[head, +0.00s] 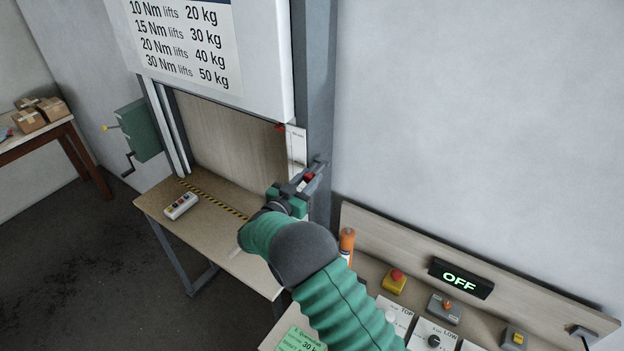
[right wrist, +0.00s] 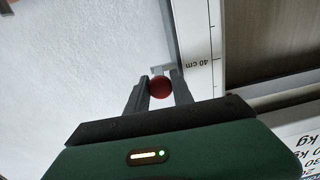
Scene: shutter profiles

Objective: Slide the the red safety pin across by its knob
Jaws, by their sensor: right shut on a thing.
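The red knob of the safety pin (right wrist: 160,87) sits between the two grey fingers of my right gripper (right wrist: 158,92) in the right wrist view. The fingers are shut on it. In the head view my right gripper (head: 312,178) is at the right-hand post of the shutter frame, with a bit of the red knob (head: 308,176) showing between the fingers. The pin's shaft is mostly hidden, so I cannot tell how far it is across. My left gripper is not in view.
The white shutter panel (head: 200,45) with a lift table printed on it hangs above the bench (head: 215,222). A button box (head: 181,205) lies on the bench. At lower right are an OFF display (head: 461,279), a red button (head: 396,275) and an orange bottle (head: 347,242).

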